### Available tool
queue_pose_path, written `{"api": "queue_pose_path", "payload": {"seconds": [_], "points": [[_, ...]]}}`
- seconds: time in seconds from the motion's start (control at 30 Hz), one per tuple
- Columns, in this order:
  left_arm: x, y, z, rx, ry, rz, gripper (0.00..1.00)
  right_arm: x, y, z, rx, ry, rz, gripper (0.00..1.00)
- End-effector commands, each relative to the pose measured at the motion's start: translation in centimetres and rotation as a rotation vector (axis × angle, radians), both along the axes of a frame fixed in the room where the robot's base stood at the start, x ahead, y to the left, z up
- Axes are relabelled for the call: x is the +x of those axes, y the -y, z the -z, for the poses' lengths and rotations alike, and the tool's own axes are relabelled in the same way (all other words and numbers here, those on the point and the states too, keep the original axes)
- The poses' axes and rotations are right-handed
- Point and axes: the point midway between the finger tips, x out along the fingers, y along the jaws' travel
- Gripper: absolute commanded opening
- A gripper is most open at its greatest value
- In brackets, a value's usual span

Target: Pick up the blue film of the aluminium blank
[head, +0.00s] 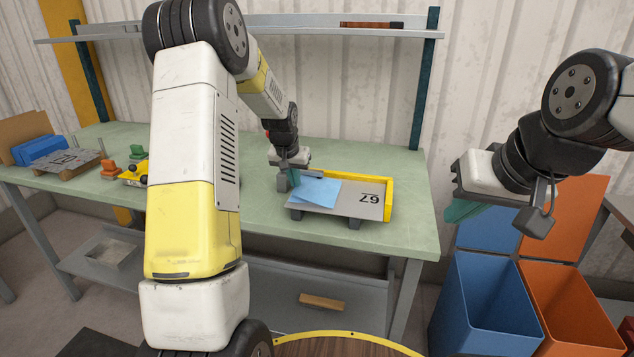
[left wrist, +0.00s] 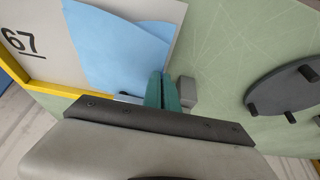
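The aluminium blank (head: 355,204) is a grey plate marked 67 on a low stand on the green bench. It also shows in the left wrist view (left wrist: 40,18). The light blue film (head: 322,190) lies over its left part, with uneven, overlapping edges; it shows in the left wrist view too (left wrist: 120,50). My left gripper (head: 288,180) is at the film's left edge. In the left wrist view its teal fingers (left wrist: 162,90) are together, with the film's edge running to the fingertips. My right gripper (head: 462,210) is empty, right of the bench; its finger gap is not clear.
A yellow fence (head: 388,198) borders the blank's back and right. Another plate (head: 62,158), blue blocks and small orange, green and yellow items stand at the bench's left. A blue bin (head: 485,300) and an orange bin (head: 570,310) stand right of the bench. A shelf hangs above.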

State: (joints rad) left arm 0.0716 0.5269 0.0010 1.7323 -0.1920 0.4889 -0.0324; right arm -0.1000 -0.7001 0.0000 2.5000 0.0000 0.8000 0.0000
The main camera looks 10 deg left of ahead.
Motion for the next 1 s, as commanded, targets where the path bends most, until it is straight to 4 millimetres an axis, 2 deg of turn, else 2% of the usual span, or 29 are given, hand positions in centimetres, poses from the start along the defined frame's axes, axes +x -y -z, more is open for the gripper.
{"api": "queue_pose_path", "payload": {"seconds": [0.23,0.43,0.57,0.9,1.0], "points": [[0.0,0.0,-1.2,0.0,0.002,0.001,0.0,0.0,0.0,0.0,0.0,0.0,0.0,0.0],[0.1,0.0,-3.8,0.0,0.004,0.0,0.0,0.0,0.0,0.0,0.0,0.0,0.0,0.0],[-2.7,0.9,-3.9,0.0,-0.001,0.002,0.0,0.0,0.0,0.0,0.0,0.0,0.0,0.0],[-11.3,3.4,-4.7,0.0,0.001,0.003,0.0,0.0,0.0,0.0,0.0,0.0,0.0,0.0],[-13.1,3.9,-4.8,0.0,0.001,0.003,0.0,0.0,0.0,0.0,0.0,0.0,0.0,0.0]]}}
